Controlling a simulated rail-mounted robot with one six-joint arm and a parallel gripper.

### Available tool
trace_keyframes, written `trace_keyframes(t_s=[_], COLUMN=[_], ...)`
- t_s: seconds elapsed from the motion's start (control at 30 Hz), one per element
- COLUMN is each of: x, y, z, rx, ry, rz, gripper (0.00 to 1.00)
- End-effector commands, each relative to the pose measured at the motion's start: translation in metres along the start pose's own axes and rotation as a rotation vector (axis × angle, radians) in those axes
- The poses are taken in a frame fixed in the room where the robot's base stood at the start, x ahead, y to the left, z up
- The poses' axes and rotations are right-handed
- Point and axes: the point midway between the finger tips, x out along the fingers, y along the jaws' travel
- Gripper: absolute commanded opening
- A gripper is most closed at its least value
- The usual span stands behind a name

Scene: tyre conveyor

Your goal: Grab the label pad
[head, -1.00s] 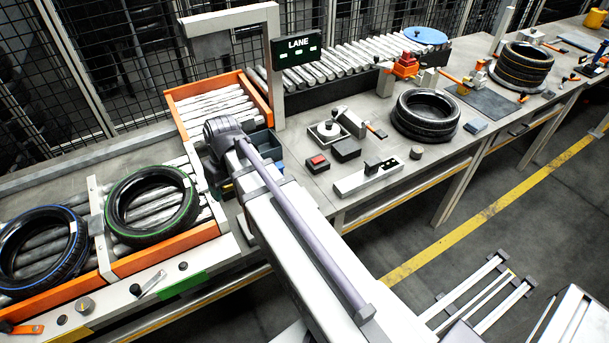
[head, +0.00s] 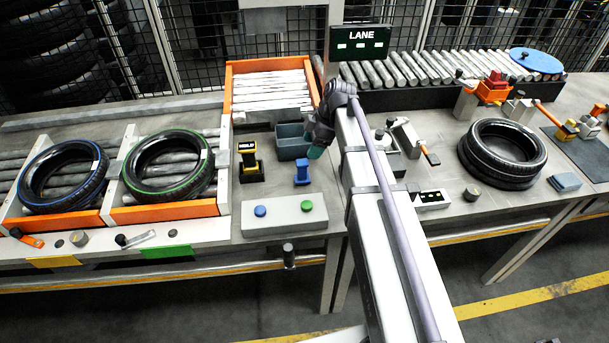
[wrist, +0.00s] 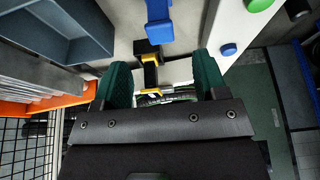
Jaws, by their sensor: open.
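My gripper (head: 316,151) hangs above the bench beside the blue-grey bin, seen from behind in the head view. In the wrist view its two green fingers (wrist: 163,82) are apart with nothing held between them. A flat, blue-grey stacked pad (head: 565,181) lies on the bench at the right, beside the black tyres; it looks most like the label pad, but I cannot read any marking. It is well to the right of my gripper and does not show in the wrist view.
A grey button box (head: 285,213) lies in front. Stacked black tyres (head: 502,153) stand right; two tyres lie on the left conveyor. The LANE sign (head: 360,43) rises behind.

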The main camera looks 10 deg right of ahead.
Motion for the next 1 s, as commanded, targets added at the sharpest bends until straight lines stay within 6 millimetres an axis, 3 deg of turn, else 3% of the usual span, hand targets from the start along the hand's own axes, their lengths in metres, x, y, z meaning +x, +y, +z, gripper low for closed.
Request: trace_keyframes(t_s=[0.03,0.1,0.2,0.37,0.6,0.87,1.0], x=[0.021,0.037,0.047,0.049,0.096,0.095,0.095], y=[0.000,0.000,0.000,0.000,-0.001,-0.001,-0.001], z=[0.004,0.004,0.003,0.001,0.002,-0.002,-0.002], rx=[-0.001,-0.001,0.001,0.001,0.001,0.002,0.002], ry=[0.000,0.000,0.000,-0.001,-0.001,-0.001,-0.001], rz=[-0.001,-0.001,-0.001,-0.001,0.000,0.000,0.000], gripper=[0.66,0.66,0.66,0.66,0.66,0.66,0.53])
